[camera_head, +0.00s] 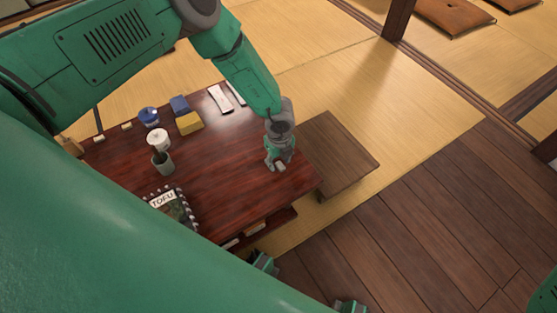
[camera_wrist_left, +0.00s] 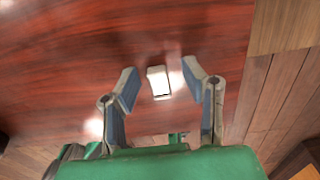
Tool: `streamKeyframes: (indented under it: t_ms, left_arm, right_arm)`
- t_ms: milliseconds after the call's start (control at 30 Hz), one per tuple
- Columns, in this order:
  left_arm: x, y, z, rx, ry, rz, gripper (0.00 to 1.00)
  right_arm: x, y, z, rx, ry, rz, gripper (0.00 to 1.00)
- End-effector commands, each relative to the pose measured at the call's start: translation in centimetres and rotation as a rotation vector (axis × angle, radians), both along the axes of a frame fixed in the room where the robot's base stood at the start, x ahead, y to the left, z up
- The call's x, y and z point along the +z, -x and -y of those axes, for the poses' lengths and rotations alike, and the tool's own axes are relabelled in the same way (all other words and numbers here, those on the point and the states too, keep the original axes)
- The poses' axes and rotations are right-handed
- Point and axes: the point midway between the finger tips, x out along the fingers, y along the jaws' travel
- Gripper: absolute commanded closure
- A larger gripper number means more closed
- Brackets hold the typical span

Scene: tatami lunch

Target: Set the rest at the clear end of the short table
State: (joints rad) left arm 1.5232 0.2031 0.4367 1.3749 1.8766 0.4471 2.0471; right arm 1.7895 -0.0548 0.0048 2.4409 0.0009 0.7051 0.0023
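A small white block, which looks like the rest (camera_head: 281,167), is on the right end of the dark red table (camera_head: 225,160), under my left gripper (camera_head: 278,162). In the left wrist view the rest (camera_wrist_left: 158,82) lies between and just beyond the two fingertips of my left gripper (camera_wrist_left: 158,75). These fingers stand wide apart, with a gap on each side of the rest. The table around it is bare. My right gripper cannot be made out.
A lower brown table (camera_head: 340,155) stands right of the red one. A TOFU pack (camera_head: 170,203), grey cup (camera_head: 162,163), white pot (camera_head: 158,138), blue bowl (camera_head: 148,116), yellow block (camera_head: 189,123) and white packet (camera_head: 220,99) occupy the red table's left and far parts.

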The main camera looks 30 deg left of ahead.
Motion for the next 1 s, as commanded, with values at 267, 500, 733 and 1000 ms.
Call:
streamKeyframes:
  t_ms: [267, 500, 733, 1000]
  left_arm:
    - [4.2, -0.1, -0.2, 0.0, 0.002, 0.002, 0.62]
    - [9.2, -0.1, -0.1, 0.0, 0.002, 0.001, 0.62]
    - [11.8, 0.0, -0.1, 0.0, 0.002, 0.0, 0.62]
    - [12.0, 0.3, -0.2, -0.035, -0.007, -0.002, 0.62]
  right_arm:
    - [1.9, 0.0, 0.0, 0.0, 0.0, 0.0, 0.08]
    - [3.9, 0.0, 0.0, 0.0, 0.0, 0.0, 0.08]
    - [4.6, 0.0, 0.0, 0.0, 0.0, 0.0, 0.08]
    - [4.6, 0.0, 0.0, 0.0, 0.0, 0.0, 0.08]
